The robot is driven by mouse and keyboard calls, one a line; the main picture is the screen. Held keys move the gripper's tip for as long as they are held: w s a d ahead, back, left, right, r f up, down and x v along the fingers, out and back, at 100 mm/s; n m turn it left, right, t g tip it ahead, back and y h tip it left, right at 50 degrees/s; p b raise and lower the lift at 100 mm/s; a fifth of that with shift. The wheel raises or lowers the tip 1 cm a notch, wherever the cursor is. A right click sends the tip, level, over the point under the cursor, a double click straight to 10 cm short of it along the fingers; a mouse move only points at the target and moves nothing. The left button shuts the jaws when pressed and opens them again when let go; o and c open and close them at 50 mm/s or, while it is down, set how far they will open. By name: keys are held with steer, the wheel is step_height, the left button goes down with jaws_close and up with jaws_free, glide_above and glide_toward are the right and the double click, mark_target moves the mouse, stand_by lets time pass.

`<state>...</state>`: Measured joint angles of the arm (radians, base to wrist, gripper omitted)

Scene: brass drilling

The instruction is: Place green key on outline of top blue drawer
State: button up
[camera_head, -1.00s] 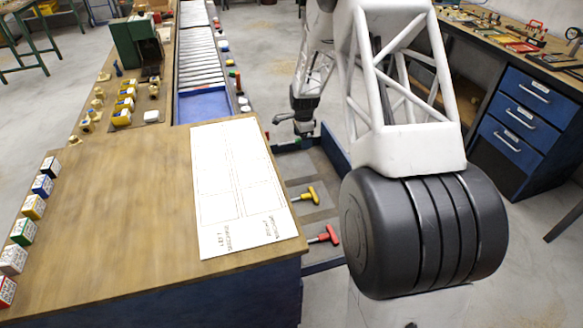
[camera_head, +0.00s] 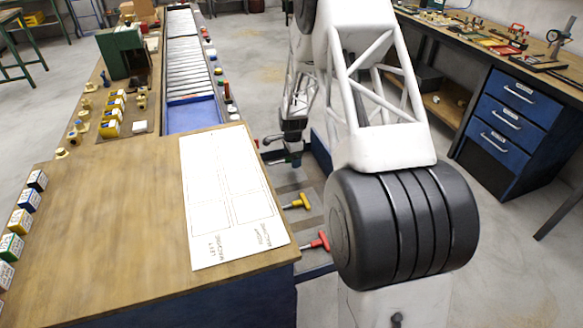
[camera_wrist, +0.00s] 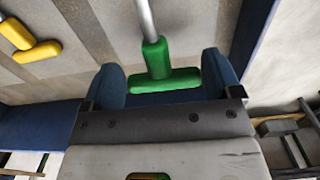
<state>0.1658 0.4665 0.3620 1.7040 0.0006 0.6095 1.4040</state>
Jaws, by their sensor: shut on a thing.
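The green key (camera_wrist: 160,70) has a T-shaped handle and a grey shaft pointing to the top of the wrist view. My gripper (camera_wrist: 165,84) is shut on its handle, which lies between two blue-grey finger pads. In the head view my gripper (camera_head: 294,157) is low over an open blue drawer (camera_head: 321,148) with a grey floor, beside the bench. The key is mostly hidden there. Whether the key touches the floor cannot be told.
A yellow key (camera_head: 297,202) and a red key (camera_head: 317,241) lie in the near part of the drawer. The wooden bench (camera_head: 110,230) with a white sheet (camera_head: 230,195) borders it at left. A separate blue drawer cabinet (camera_head: 508,120) stands at right.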

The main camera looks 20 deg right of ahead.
mark_target(292, 171)
steer(key=shift+f, duration=0.75)
steer(key=shift+f, duration=1.9)
steer(key=shift+f, duration=0.1)
steer(key=o, duration=0.8)
steer(key=shift+c, duration=0.2)
step_height(292, 171, up, 12)
steer(key=shift+r, duration=0.15)
